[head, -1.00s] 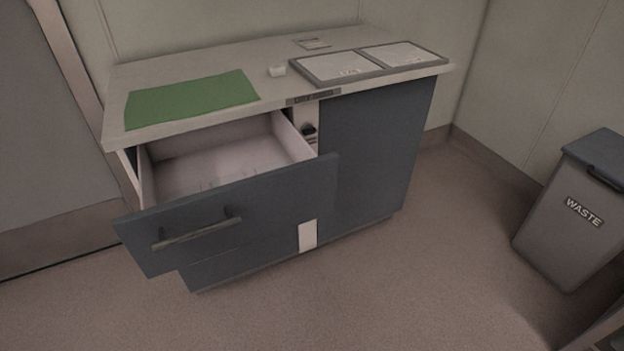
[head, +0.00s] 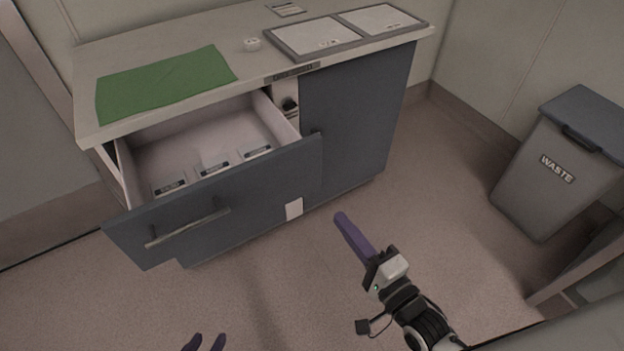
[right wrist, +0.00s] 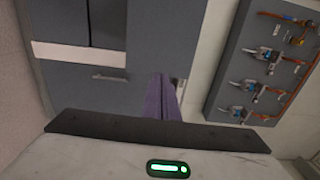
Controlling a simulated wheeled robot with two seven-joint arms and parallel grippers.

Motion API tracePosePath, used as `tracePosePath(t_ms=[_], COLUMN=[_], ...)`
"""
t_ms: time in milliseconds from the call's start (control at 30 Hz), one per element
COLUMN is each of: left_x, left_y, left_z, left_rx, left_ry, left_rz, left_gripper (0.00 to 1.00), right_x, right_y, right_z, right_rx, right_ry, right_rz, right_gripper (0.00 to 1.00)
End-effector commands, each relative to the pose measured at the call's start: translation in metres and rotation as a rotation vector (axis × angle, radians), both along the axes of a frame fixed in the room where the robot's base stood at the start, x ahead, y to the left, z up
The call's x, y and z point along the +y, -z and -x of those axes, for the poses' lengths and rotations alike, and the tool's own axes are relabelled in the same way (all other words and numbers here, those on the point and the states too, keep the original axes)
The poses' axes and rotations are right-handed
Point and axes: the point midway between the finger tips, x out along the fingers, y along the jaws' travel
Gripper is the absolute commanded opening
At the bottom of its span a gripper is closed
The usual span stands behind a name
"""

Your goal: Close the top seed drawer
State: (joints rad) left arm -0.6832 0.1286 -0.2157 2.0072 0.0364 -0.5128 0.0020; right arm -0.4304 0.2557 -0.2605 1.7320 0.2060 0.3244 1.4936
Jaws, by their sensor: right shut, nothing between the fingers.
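The top seed drawer (head: 215,200) is pulled well out of the dark blue-grey cabinet (head: 357,120). Its bar handle (head: 187,229) is on the front panel. Several small labelled items (head: 213,166) lie inside the drawer near its front. My right gripper (head: 342,219) is shut and empty, with its purple fingers together, right of the drawer and clear of it. In the right wrist view its purple fingers (right wrist: 162,100) touch nothing that I can see. My left gripper (head: 204,342) shows only two purple fingertips, apart, at the bottom edge below the drawer; the rest is out of frame.
A green mat (head: 165,82), a small white object (head: 252,44) and two framed trays (head: 345,32) are on the countertop. A grey waste bin (head: 553,165) stands at the right. Floor is clear before the cabinet. The right wrist view shows a valve board (right wrist: 262,62).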

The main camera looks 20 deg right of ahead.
Motion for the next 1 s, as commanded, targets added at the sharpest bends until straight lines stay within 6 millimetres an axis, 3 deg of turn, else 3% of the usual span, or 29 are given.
tracePosePath(t_ms=[400,600,1000], left_x=[-0.001,-0.001,-0.001], left_y=[0.007,0.011,0.012], left_z=[0.000,0.004,0.006], left_rx=[-0.001,0.008,0.011], left_ry=[-0.001,-0.002,0.000], left_rz=[0.005,0.008,0.007], left_gripper=[0.31,0.31,0.31], right_x=[0.024,0.033,0.037], right_y=[0.000,0.000,0.001], right_z=[-0.081,-0.112,-0.126], right_rx=[-0.003,0.000,0.002], right_ry=[0.000,0.000,0.000], right_rz=[0.002,0.002,0.004], right_gripper=[0.00,0.00,0.00])
